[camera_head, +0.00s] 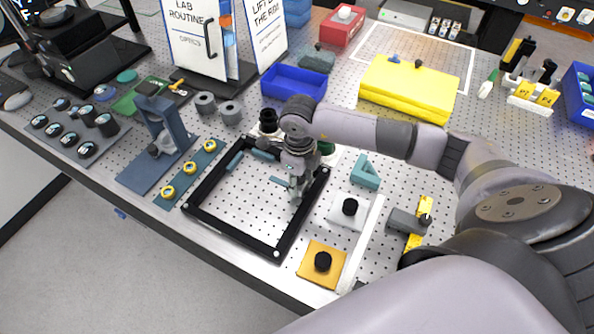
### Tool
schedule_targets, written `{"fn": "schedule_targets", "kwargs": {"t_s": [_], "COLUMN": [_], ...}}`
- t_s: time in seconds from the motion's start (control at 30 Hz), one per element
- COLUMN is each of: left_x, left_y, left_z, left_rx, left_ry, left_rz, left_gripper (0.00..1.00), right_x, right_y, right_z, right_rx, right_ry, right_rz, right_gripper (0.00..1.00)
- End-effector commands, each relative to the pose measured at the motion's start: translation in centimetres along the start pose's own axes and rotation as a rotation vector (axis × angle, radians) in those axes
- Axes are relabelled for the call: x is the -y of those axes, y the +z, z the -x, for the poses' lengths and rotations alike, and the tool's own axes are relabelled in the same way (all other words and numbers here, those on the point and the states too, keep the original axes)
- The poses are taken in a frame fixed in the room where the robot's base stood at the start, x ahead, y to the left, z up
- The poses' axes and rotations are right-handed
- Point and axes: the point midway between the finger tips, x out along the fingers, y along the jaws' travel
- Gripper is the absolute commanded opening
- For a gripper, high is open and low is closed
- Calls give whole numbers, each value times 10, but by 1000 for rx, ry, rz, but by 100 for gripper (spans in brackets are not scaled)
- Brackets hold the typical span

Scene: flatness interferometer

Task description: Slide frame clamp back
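A black square frame (232,236) lies flat on the perforated metal table, with screws at its corners. Teal clamp pieces show at its back edge, one of them a teal bar (234,161) at the back left. Another small teal piece (279,181) lies inside the frame beside my gripper. My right gripper (296,195) points down over the frame's right back part, close to the teal pieces. Its fingers are small and partly hidden, so whether they hold anything is unclear. My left gripper is out of view.
A blue bin (294,83) and a yellow case (408,87) stand behind. Right of the frame are a white block (346,212) with a black knob, an orange plate (322,266) and a teal angle block (365,172). A blue stand (160,135) stands at left.

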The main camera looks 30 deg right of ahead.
Motion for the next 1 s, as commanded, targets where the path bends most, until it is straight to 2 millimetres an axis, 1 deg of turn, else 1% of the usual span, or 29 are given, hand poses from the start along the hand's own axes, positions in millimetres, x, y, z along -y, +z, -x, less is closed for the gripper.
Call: {"fn": "schedule_targets", "kwargs": {"t_s": [0.03,0.27,0.47,0.53,0.63,0.77,1.0], "left_x": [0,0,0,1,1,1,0], "left_y": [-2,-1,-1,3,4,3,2], "left_z": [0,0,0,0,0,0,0], "left_rx": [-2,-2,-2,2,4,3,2], "left_ry": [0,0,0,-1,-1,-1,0], "left_rz": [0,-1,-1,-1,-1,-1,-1], "left_gripper": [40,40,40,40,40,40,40], "right_x": [0,0,0,0,0,0,0], "right_y": [0,0,0,0,1,2,2], "right_z": [0,0,0,0,5,24,76], "right_rx": [-1,1,1,2,3,5,6], "right_ry": [0,1,1,1,1,-1,-1], "right_rz": [0,0,0,0,0,1,0], "right_gripper": [38,53,53,53,53,53,53]}}
